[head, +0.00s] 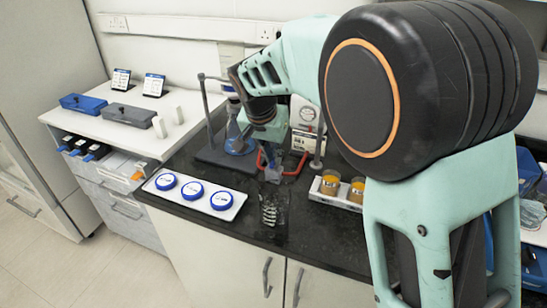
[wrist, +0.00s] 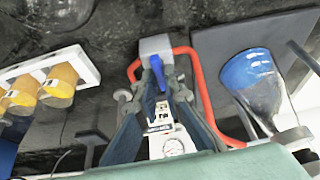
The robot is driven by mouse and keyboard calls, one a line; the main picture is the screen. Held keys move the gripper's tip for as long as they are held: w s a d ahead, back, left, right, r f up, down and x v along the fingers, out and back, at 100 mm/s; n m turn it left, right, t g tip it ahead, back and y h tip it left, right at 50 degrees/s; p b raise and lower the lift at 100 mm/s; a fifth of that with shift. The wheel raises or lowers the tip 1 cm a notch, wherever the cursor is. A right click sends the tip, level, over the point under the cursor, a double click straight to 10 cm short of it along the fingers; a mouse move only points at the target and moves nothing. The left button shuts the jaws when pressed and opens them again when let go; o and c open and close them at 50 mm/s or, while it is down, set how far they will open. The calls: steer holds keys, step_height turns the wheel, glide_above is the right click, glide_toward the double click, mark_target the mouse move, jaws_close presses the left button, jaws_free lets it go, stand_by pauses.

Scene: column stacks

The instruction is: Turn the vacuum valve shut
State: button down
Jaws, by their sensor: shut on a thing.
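The vacuum valve is a grey block (wrist: 155,46) with a blue lever handle (wrist: 158,72), at the top middle of the wrist view. Red hose (wrist: 205,95) runs from both sides of it. In the head view the valve block (head: 273,174) shows just below my gripper, and its lever is hidden there. My gripper (wrist: 163,88) has its dark fingers on either side of the blue lever and is shut on it. The lever points from the block towards my wrist. In the head view my gripper (head: 270,150) is partly hidden by my own arm.
A white pump with a gauge (wrist: 174,146) is close by.

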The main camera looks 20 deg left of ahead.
steer(key=shift+m, duration=0.3)
steer(key=c, duration=2)
jaws_free()
steer(key=shift+c, duration=0.2)
steer(key=v, duration=1.2)
steer(key=shift+a, duration=0.15)
